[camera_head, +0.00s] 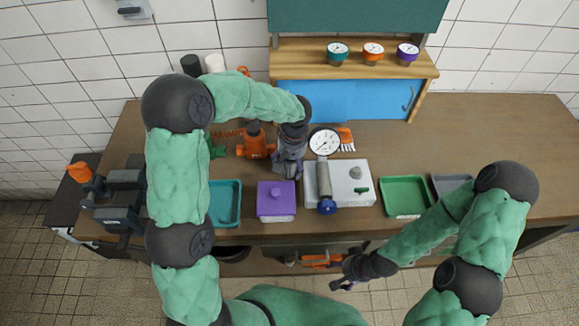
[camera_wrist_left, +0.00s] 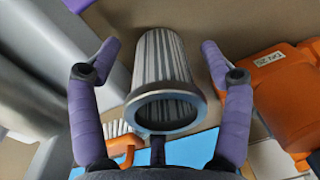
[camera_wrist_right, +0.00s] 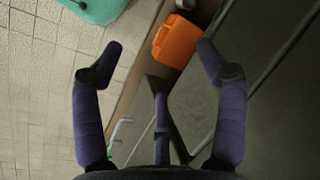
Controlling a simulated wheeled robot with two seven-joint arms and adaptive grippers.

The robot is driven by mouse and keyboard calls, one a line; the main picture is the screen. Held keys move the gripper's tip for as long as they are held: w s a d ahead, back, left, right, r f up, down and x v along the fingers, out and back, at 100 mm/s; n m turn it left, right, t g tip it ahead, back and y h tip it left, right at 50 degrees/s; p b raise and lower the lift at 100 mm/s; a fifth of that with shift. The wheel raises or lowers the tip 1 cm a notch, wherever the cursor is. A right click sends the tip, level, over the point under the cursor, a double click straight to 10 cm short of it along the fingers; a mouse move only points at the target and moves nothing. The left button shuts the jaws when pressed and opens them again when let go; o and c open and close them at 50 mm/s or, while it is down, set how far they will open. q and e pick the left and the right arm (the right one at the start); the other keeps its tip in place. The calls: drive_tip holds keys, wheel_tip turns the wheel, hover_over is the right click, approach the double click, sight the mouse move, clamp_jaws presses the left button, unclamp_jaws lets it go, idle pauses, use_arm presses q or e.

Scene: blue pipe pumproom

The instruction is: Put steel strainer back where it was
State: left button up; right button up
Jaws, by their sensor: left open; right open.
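The steel strainer (camera_wrist_left: 163,60) is a pleated grey metal cylinder with a ring at its near end. In the left wrist view it lies between the two fingers of my left gripper (camera_wrist_left: 160,52), with a gap on each side. In the head view my left gripper (camera_head: 287,172) points down at the bench, between the orange pump and the gauge unit, and mostly hides the strainer. My right gripper (camera_head: 344,281) is open and empty in front of the bench edge; it also shows in the right wrist view (camera_wrist_right: 158,58).
An orange pump (camera_head: 255,143) stands left of my left gripper. A purple-lidded box (camera_head: 276,200) is in front, a gauge unit (camera_head: 352,182) to the right. A teal tray (camera_head: 226,204) and a green tray (camera_head: 404,195) sit near the front edge. The bench's right side is clear.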

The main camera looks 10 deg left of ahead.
use_arm(q)
drive_tip(key=shift+a+f, duration=0.1)
drive_tip(key=shift+f, duration=0.55)
drive_tip(key=shift+c, duration=0.2)
drive_tip(key=shift+r, duration=0.1)
drive_tip(key=c, duration=1.4)
drive_tip(key=shift+r, duration=0.1)
